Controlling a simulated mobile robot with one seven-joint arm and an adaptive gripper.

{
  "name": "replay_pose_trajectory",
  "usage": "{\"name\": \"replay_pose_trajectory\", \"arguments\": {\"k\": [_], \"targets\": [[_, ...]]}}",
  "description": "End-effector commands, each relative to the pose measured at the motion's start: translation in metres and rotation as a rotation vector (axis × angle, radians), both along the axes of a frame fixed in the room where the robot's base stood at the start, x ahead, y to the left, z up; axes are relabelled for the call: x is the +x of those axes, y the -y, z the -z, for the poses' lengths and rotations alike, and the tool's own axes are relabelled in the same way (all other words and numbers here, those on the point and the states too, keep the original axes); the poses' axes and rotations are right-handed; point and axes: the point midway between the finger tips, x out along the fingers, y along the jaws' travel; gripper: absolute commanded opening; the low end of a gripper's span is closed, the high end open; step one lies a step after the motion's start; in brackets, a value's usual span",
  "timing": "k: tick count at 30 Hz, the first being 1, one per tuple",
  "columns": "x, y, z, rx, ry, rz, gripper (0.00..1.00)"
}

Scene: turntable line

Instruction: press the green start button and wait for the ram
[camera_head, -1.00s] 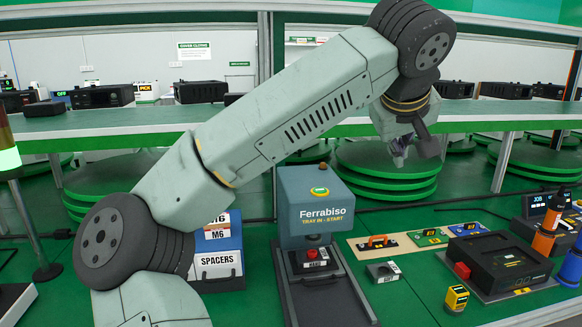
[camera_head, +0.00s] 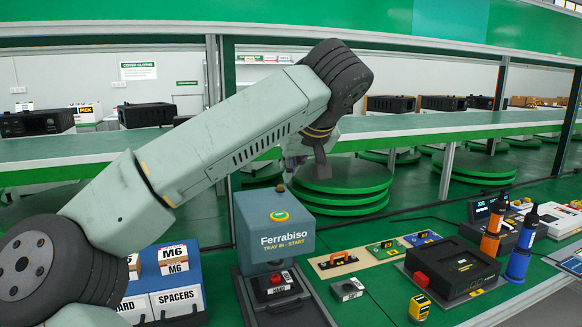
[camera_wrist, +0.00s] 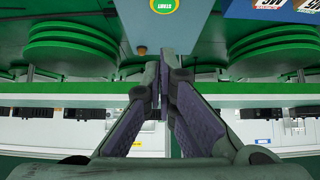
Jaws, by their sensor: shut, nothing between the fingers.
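The Ferrabiso press (camera_head: 274,237) is a blue-grey box marked "TRAY IN - START". The green start button (camera_head: 280,215), with a yellow ring, is on its top. The button (camera_wrist: 164,5) also shows at the top edge of the wrist view, beyond my fingertips. My gripper (camera_wrist: 162,82) is shut and empty, apart from the button. The ram itself is hard to make out.
A small grey block (camera_head: 347,290), a board with an orange handle (camera_head: 338,260) and a black box (camera_head: 452,267) lie to the right. Green turntables (camera_head: 342,188) and a long shelf (camera_head: 420,125) are behind.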

Motion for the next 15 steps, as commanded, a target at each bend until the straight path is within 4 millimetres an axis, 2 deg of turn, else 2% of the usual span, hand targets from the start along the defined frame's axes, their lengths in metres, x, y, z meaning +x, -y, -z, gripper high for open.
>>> {"name": "replay_pose_trajectory", "arguments": {"k": [9,15], "targets": [[0.046,-0.015,0.048,-0.002,-0.005,0.001,0.0],[0.045,-0.015,0.077,0.0,-0.003,0.002,0.0]]}}
